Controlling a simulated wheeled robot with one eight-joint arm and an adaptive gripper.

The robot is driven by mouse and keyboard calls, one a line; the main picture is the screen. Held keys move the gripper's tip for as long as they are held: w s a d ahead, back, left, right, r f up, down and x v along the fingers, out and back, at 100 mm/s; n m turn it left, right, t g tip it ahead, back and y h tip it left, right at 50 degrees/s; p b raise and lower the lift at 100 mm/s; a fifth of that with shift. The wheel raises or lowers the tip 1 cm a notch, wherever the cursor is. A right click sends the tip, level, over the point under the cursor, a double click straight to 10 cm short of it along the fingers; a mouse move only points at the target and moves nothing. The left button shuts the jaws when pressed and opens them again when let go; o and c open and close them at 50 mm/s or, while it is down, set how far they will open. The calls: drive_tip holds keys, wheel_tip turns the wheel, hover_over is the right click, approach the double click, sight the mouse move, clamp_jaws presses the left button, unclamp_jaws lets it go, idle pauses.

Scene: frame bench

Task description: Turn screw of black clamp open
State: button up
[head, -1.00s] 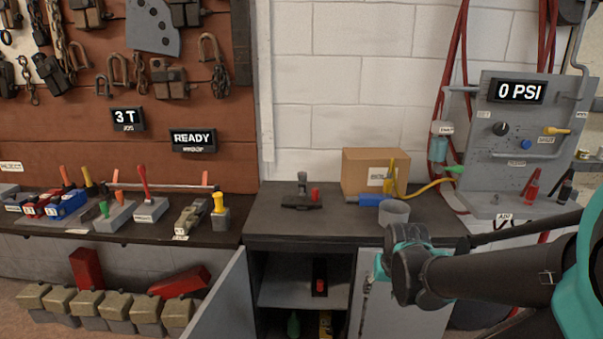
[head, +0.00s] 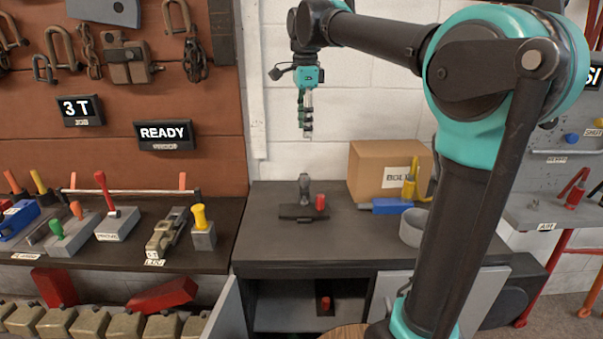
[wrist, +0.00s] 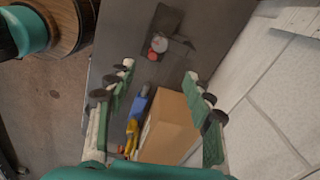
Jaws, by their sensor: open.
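The black clamp (head: 300,211) lies on the dark top of the cabinet (head: 265,245). It has a dark flat body, a grey upright part (head: 304,187) and a red knob (head: 320,202). In the wrist view the clamp (wrist: 169,20) shows from above, beyond my fingertips, with the red knob beside the grey round part. My gripper (head: 306,130) hangs pointing down, above the clamp and apart from it. In the wrist view my gripper (wrist: 158,74) has its green-padded fingers wide apart with nothing between them. I cannot tell which part of the clamp is its screw.
A cardboard box (head: 385,178), a blue and yellow tool (head: 390,206) and a grey cup (head: 412,228) stand right of the clamp. The cabinet door (head: 228,312) is open below. A tool bench (head: 120,245) is at left. The bench top before the clamp is clear.

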sight(305, 178)
wheel_tip(305, 178, down, 17)
drive_tip(key=shift+f, duration=0.15)
idle(0.4)
drive_tip(key=c, duration=1.2)
